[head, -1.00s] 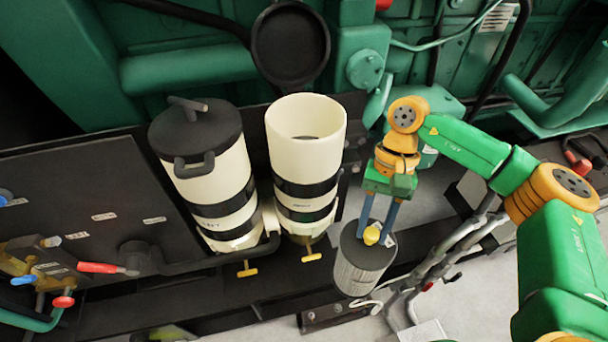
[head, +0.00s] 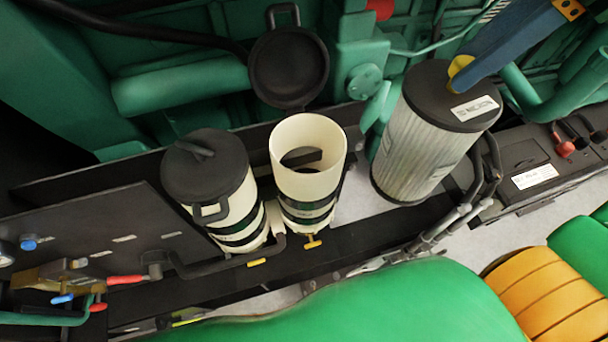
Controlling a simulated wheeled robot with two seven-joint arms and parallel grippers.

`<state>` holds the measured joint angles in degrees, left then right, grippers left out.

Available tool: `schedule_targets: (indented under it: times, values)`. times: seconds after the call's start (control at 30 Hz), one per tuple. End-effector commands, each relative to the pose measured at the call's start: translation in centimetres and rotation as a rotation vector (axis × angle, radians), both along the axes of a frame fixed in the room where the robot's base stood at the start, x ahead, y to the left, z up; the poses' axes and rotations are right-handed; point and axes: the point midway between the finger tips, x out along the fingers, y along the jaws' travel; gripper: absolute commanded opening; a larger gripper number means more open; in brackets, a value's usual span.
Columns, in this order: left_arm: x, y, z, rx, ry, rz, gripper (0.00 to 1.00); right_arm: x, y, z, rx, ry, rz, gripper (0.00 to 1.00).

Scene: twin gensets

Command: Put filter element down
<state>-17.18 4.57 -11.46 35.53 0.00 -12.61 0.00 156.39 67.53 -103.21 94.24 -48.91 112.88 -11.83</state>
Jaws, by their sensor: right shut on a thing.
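The filter element (head: 420,145) is a pleated grey cylinder with black end caps and a white label on top. It hangs tilted, right of the open canister, and looks large and close to the camera. My right gripper (head: 463,72) has blue fingers shut on it at the yellow piece on its top cap. The open cream canister (head: 308,185) with black bands stands left of it, apart from it. Part of its inside shows, dark at the bottom. My left gripper is not in view.
A second canister (head: 232,205) with a black lid (head: 205,165) stands at the left. Green engine parts fill the back. A black box with red and black terminals (head: 530,160) stands at the right. My green arm covers the bottom.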

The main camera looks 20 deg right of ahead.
Motion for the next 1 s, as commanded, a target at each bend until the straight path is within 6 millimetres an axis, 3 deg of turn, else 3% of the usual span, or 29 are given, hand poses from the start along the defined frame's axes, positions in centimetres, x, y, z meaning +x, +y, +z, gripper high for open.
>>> schedule_targets:
  times: [0.03, 0.1, 0.33, 0.7, 1.0]
  values:
    - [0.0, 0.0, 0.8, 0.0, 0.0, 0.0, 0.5, -0.5, 0.0, 1.5, -0.002, -0.007, -0.036, 0.0]
    - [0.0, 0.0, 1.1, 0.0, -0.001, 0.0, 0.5, -1.1, 0.0, 2.4, 0.0, -0.005, -0.08, 0.0]
    - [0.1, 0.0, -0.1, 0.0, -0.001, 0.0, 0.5, -0.7, 0.8, 2.5, -0.004, 0.0, -0.123, 0.0]
    - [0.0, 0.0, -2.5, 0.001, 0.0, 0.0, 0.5, 4.0, 6.0, 2.4, 0.0, 0.003, -0.115, 0.0]
    - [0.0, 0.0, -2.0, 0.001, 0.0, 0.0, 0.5, 8.3, 10.6, 2.9, 0.0, 0.001, -0.117, 0.0]
